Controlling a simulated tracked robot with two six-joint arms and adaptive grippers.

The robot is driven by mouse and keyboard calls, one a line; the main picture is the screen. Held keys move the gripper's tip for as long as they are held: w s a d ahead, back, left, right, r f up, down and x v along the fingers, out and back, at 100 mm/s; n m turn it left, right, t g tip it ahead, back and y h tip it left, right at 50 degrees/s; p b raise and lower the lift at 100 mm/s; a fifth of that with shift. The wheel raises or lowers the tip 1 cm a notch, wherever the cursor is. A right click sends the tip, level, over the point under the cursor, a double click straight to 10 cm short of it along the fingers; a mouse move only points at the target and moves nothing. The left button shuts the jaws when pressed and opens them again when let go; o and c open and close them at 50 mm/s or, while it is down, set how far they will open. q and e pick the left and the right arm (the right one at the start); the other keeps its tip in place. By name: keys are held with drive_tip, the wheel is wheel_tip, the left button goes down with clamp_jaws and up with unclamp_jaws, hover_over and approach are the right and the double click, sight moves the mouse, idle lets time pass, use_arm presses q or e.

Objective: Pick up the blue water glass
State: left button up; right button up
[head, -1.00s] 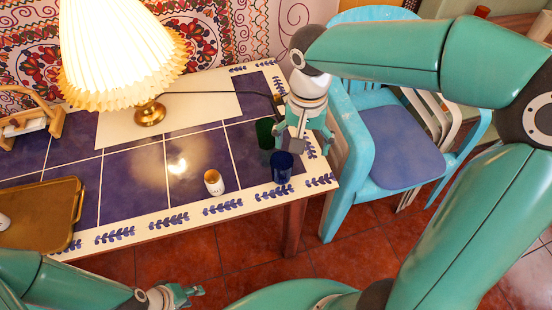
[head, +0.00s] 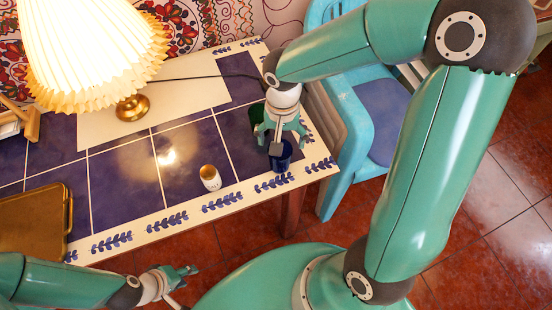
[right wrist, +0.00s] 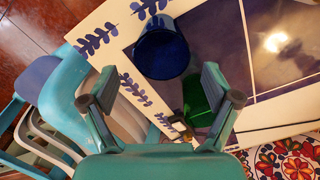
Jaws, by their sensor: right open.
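The blue water glass (head: 281,157) stands upright near the front right corner of the tiled table (head: 187,219). In the right wrist view the blue glass (right wrist: 161,52) is ahead of the fingertips, roughly between their lines. My right gripper (head: 279,139) is just behind the glass in the head view, partly covering it. Its two fingers are spread and empty in the right wrist view (right wrist: 152,85). A green glass (head: 256,118) stands close behind, partly hidden by the gripper. My left gripper (head: 182,277) is off the table's front side, too small to tell its jaws.
The green glass (right wrist: 203,97) is close to one right finger. A small white and gold cup (head: 210,178) stands left of the blue glass. A lamp (head: 95,50) and a brown tray (head: 38,222) are farther left. A turquoise chair (head: 345,135) stands against the table's right side.

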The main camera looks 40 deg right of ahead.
drive_tip(key=shift+a+f+p, duration=0.15)
drive_tip(key=shift+f, duration=1.45)
drive_tip(key=shift+a+f+p, duration=0.15)
drive_tip(key=shift+f, duration=1.45)
drive_tip(key=c, duration=1.3)
